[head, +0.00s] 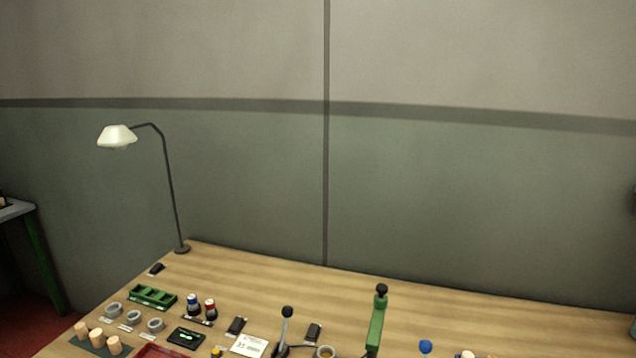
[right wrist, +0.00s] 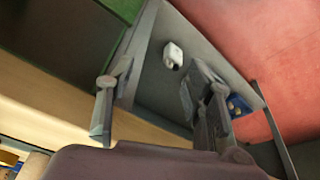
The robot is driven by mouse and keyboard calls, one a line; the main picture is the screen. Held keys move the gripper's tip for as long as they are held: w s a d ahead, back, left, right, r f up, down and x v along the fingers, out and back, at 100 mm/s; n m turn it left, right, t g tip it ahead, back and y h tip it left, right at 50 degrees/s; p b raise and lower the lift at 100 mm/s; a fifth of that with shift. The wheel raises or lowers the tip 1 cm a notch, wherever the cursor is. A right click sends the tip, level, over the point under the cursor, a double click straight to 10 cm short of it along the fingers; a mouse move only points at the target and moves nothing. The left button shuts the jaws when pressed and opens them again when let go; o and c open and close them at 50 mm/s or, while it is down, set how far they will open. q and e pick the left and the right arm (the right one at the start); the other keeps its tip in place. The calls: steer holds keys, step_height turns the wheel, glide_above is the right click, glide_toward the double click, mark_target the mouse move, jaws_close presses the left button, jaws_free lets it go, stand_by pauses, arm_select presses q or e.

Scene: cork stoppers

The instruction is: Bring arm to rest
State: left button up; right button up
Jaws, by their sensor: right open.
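My right gripper (right wrist: 155,95) shows in the right wrist view with its two fingers spread and nothing between them. It is away from the cork stoppers, which do not clearly show there. In the head view neither gripper is seen. Several pale cork stoppers (head: 96,337) stand on a dark green strip at the front left of the wooden workbench (head: 250,276). Grey rings (head: 132,316) with small labels lie just behind them.
On the bench are a green tray (head: 153,296), a lamp (head: 171,190), a lever with a black knob (head: 284,325) and a green upright press (head: 376,325). The bench's back strip is clear. In the right wrist view, a grey surface (right wrist: 150,85) bears a small white object (right wrist: 172,53).

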steer(key=s+f+b, duration=0.2)
steer(key=f+b, duration=0.1)
steer(key=f, duration=0.8)
steer(key=s+f+g+b, duration=0.1)
steer(key=s+f+b, duration=0.2)
steer(key=f, duration=0.7)
steer(key=s+f+b, duration=0.2)
steer(key=f+b, duration=0.2)
steer(key=f, duration=0.7)
arm_select(q)
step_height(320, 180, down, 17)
steer(key=b, duration=0.5)
steer(key=shift+b, duration=0.4)
arm_select(e)
steer(key=s+d+f+g, duration=0.1)
steer(key=s+d+f, duration=0.2)
steer(key=s+f, duration=1)
step_height(320, 180, down, 2)
steer(key=shift+d+f, duration=0.15)
steer(key=shift+f, duration=0.1)
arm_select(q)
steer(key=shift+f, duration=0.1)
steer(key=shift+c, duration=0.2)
arm_select(e)
steer(key=shift+c, duration=0.2)
